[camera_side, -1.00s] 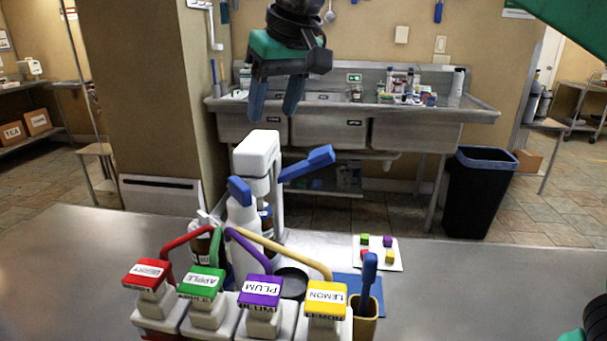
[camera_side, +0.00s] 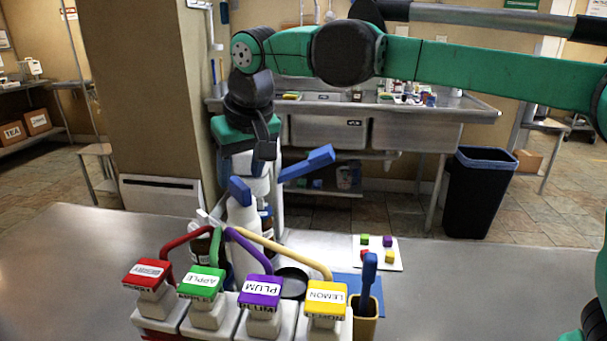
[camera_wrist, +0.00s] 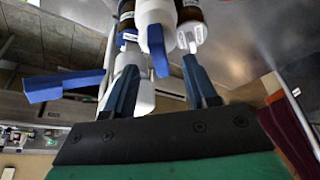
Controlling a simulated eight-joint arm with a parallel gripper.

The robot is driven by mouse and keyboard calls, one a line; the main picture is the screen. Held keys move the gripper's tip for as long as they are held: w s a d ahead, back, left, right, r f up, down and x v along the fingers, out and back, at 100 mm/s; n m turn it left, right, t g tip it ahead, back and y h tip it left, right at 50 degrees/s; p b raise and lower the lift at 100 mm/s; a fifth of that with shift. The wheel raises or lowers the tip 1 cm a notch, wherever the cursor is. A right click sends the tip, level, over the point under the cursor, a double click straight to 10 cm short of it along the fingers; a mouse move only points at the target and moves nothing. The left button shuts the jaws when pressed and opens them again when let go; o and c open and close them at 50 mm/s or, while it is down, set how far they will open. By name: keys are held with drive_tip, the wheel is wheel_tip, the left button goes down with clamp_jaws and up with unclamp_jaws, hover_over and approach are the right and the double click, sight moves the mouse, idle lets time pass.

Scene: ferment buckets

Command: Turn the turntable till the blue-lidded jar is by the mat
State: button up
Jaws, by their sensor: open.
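My gripper (camera_side: 245,165) is open and points down, just above and behind the white bottle (camera_side: 243,222) with a blue top. In the wrist view my gripper (camera_wrist: 160,70) has its fingers spread, with the white bottle (camera_wrist: 152,14) in the gap beyond them. Brown jars with white labels (camera_wrist: 190,22) stand beside that bottle. One brown jar (camera_wrist: 128,22) has a blue part near its end; I cannot tell for sure that it is the blue lid. The turntable cannot be made out. A blue mat (camera_side: 345,282) lies partly hidden behind the lemon dispenser.
Dispensers labelled apple (camera_side: 203,284), plum (camera_side: 262,292) and lemon (camera_side: 325,300), plus a red one (camera_side: 147,274), fill the front. A white device with a blue lever (camera_side: 308,164) stands close to my gripper. A white card (camera_side: 378,250) holds coloured cubes. The table's right is clear.

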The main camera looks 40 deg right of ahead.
drive_tip(key=shift+x, duration=1.45)
clamp_jaws()
idle(0.3)
